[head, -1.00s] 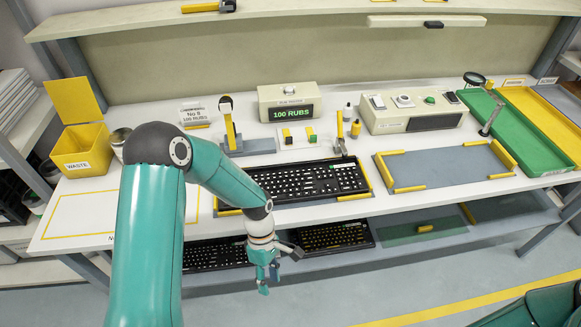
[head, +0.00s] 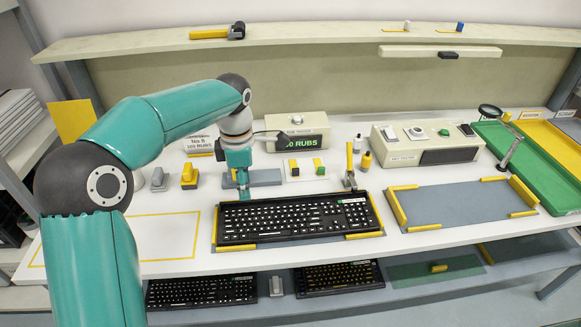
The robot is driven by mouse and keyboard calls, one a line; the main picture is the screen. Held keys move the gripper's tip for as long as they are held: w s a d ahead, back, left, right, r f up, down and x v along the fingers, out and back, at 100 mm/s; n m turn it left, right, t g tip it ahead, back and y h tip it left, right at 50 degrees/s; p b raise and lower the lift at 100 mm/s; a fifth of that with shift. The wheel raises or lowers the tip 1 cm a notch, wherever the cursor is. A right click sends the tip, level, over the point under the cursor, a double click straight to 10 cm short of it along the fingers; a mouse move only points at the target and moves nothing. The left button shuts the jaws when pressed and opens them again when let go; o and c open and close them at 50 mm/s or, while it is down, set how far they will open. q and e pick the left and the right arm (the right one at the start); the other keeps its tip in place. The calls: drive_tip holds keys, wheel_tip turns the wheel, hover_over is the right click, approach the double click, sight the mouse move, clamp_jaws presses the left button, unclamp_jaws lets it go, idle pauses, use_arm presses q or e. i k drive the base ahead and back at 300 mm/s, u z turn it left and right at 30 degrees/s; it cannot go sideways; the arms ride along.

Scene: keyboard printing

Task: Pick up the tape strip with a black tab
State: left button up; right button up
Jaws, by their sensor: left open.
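Two short tape strips lie side by side on a small white card behind the keyboard in the head view. The left one, the tape strip with a black tab (head: 294,168), looks yellow and black. The right one, with a green tab (head: 318,166), looks yellow and green. My left gripper (head: 243,190) points down just behind the keyboard's (head: 295,216) back-left edge, to the left of the card and apart from the strips. It is open, and I see nothing in it. My right gripper is not in view.
A counter box (head: 297,130) stands behind the card. A yellow-handled tool (head: 350,165) and small bottles stand to its right. A grey pad (head: 264,177) lies partly behind my left gripper. An empty grey mat (head: 465,204) with yellow corners is at right.

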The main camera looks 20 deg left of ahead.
sight(295, 171)
drive_tip(key=i, duration=0.85)
drive_tip(key=z, duration=0.05)
